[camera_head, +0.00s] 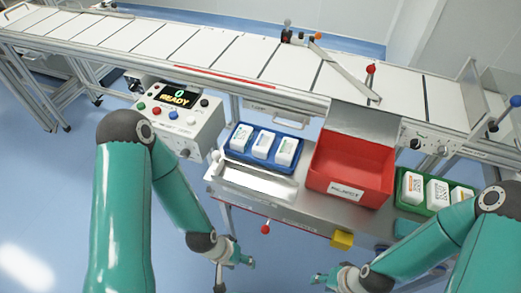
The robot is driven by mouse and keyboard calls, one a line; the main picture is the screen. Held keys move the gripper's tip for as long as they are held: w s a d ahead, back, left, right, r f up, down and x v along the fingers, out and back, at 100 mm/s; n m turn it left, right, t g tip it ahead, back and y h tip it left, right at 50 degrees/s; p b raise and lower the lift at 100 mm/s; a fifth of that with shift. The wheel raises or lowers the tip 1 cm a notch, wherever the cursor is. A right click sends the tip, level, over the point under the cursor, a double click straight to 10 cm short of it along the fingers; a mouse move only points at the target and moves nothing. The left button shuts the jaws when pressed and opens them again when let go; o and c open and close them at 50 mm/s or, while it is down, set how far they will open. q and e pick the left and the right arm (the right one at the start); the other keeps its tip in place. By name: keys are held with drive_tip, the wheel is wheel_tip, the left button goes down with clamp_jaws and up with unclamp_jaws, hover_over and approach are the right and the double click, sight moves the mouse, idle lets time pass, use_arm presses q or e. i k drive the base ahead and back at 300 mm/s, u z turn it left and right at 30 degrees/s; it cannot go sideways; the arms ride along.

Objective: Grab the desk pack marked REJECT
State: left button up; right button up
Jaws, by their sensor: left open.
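Several white packs sit in two trays on the steel side table. Three packs (264,145) with small green marks stand in the blue tray (236,151). More white packs (413,186) with orange bands and printed codes stand in the green tray (405,205), partly hidden by my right arm. I cannot read REJECT on any pack. The red bin (352,160) between the trays looks empty and has a blurred label on its front that may read REJECT. My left gripper (238,262) is open, in front of the table. My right gripper (322,278) is low in front of the table, its jaw state unclear.
A long conveyor (240,55) with white panels runs behind the table. A control box (180,118) with a READY display stands at left. A silver chute (365,120) rises behind the red bin.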

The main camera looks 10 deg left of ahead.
sight(285, 152)
drive_tip(key=z, duration=1.55)
drive_tip(key=i, duration=0.15)
drive_tip(key=u, duration=3.5)
drive_tip(key=k, duration=1.45)
drive_tip(key=z, duration=0.35)
drive_tip(key=i, duration=1)
drive_tip(key=z, duration=0.1)
